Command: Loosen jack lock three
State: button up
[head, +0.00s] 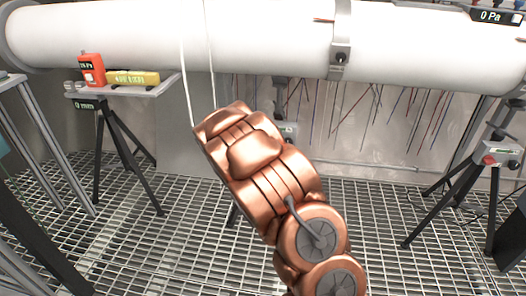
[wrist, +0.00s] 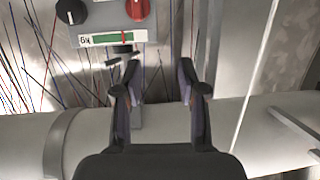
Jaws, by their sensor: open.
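In the wrist view, my gripper (wrist: 157,72) is open, with nothing between its fingers. Ahead of it and slightly left is a grey jack box with a black knob (wrist: 71,11), a red knob (wrist: 138,10) and a gauge strip (wrist: 112,38) in green and white with a red mark. The fingers are apart from the knobs. In the head view, my copper-coloured arm hides the gripper and most of the middle jack (head: 288,130). The right jack (head: 500,155) stands on a tripod and shows a red knob. No lock number is readable.
A large white pipe (head: 180,38) crosses the head view; it also shows in the wrist view (wrist: 275,135). A left tripod shelf (head: 125,90) holds an orange device (head: 91,70) and a yellow level (head: 133,78). Thin rods and cords hang nearby. The grated floor (head: 180,235) has open room.

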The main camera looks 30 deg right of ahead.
jog(key=w+d+f+t+h+b, duration=0.25)
jog(key=d+f+b, duration=0.2)
jog(key=f, duration=0.35)
jog(key=b+x, duration=0.1)
jog(key=x, duration=0.6)
jog(key=shift+s+d+m+h, duration=0.3)
jog(key=shift+d+m+h, duration=0.05)
jog(key=shift+m+h, duration=0.1)
jog(key=shift+g, duration=0.25)
jog(key=shift+c, duration=0.2)
grip_shut()
